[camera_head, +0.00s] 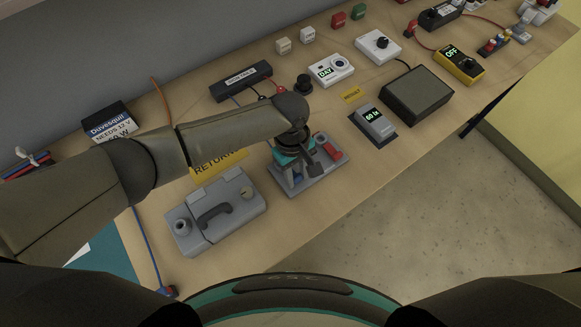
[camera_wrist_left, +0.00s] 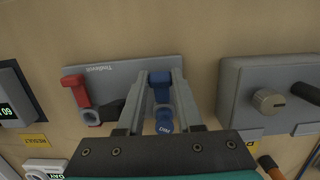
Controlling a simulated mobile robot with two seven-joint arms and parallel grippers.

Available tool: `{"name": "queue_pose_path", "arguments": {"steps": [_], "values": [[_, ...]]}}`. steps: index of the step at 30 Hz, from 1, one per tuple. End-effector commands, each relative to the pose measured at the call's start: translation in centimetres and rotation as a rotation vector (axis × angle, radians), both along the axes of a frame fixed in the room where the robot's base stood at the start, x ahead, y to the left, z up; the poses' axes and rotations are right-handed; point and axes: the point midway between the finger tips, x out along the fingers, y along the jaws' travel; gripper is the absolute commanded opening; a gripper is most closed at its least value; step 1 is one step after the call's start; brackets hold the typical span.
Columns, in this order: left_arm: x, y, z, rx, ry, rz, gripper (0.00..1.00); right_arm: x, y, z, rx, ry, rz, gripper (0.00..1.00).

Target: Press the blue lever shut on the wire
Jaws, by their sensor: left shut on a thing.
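A grey plate with a red lever and a blue lever lies on the table; in the head view its grey plate (camera_head: 316,183) is partly behind my left gripper (camera_head: 307,163). The red lever (camera_head: 334,154) is on the right there. In the left wrist view, the blue lever (camera_wrist_left: 161,88) stands between the two fingers of my left gripper (camera_wrist_left: 160,76), which is shut on it. A round blue part with a label (camera_wrist_left: 164,127) shows just below it. The red lever (camera_wrist_left: 76,90) is left of the fingers. I cannot make out a wire at the blue lever.
A grey box with a handle (camera_head: 215,208) stands close to the plate. A small meter (camera_head: 374,124) and a dark pad (camera_head: 417,94) are on its other side. Several boxes line the back. The table's front edge is near the plate.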

Motion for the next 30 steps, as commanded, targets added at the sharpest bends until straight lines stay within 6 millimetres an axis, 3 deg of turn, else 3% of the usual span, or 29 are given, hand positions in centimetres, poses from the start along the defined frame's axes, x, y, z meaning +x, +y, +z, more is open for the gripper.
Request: {"name": "queue_pose_path", "arguments": {"steps": [28, 29, 30], "values": [[-0.9, -0.3, -1.5, 0.001, 0.013, -0.001, 0.0, 0.0, 0.0, 0.1, 0.0, 0.0, 0.0, 0.0], [-0.9, -0.2, -1.5, 0.002, 0.012, -0.002, 0.38, 0.0, 0.0, 0.1, 0.0, 0.0, 0.0, 0.0], [-0.8, -0.2, -1.5, 0.002, 0.012, -0.002, 0.43, 0.0, 0.0, 0.1, 0.0, 0.0, 0.0, 0.0]]}}
